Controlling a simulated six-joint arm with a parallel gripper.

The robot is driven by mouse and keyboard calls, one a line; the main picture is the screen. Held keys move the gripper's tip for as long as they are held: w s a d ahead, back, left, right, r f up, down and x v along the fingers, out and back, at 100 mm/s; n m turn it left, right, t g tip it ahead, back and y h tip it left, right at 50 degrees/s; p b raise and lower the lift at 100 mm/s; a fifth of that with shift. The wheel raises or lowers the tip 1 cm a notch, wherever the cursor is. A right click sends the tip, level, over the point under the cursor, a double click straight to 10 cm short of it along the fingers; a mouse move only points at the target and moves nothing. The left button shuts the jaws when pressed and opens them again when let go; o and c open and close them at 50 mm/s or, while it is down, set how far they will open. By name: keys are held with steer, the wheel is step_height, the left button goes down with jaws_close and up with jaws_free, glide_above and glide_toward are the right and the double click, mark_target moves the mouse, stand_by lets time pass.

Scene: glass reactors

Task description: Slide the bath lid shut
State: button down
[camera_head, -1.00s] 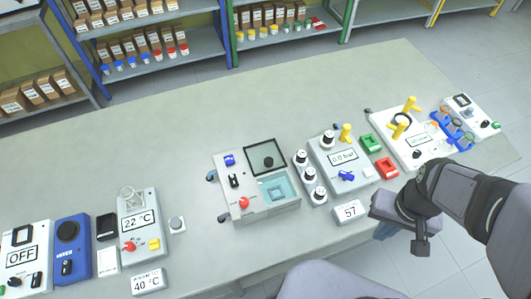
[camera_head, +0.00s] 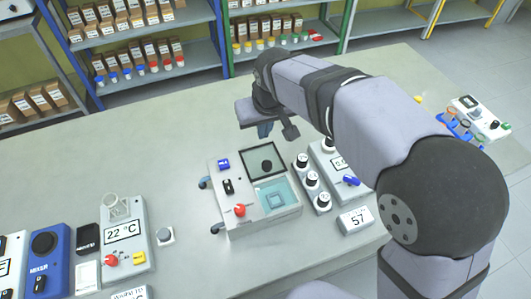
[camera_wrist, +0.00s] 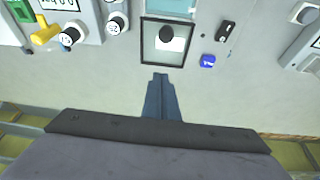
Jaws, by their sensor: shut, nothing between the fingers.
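The bath (camera_head: 235,214) is a white unit on the bench, with a blue-lined water basin (camera_head: 277,197) at its front right. The lid (camera_head: 250,160) is a dark-framed glass panel with a round black knob (camera_head: 266,164). It lies behind the basin, leaving the water uncovered. The lid also shows in the wrist view (camera_wrist: 152,55), with its knob (camera_wrist: 166,34). My gripper (camera_head: 265,130) is above the bench just behind the lid, fingers pointing down. In the wrist view the fingertips (camera_wrist: 160,76) are together and empty, just beyond the lid's rear edge.
A red knob (camera_head: 239,210), a black switch (camera_head: 229,187) and a blue button (camera_head: 223,164) sit on the bath's left panel. Black-and-white knobs (camera_head: 312,179) and a pressure unit (camera_head: 328,160) stand close on the right. The bench behind and left is clear.

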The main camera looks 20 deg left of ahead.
steer(key=shift+w+d+r+m, duration=0.1)
steer(key=shift+r+m, duration=0.4)
steer(key=shift+m, duration=0.2)
steer(key=shift+f, duration=0.1)
steer(key=p, duration=0.3)
glide_above(264, 159)
steer(key=w+a, duration=0.1)
steer(key=w, duration=0.1)
step_height(264, 159, down, 9)
steer(key=shift+s+r, duration=0.1)
steer(key=shift+s, duration=0.15)
steer(key=shift+s+d+p, duration=0.65)
steer(key=shift+s+d, duration=0.1)
steer(key=shift+s, duration=0.3)
steer(key=shift+s+d+f, duration=0.25)
steer(key=shift+s+d, duration=0.05)
steer(key=shift+s, duration=0.1)
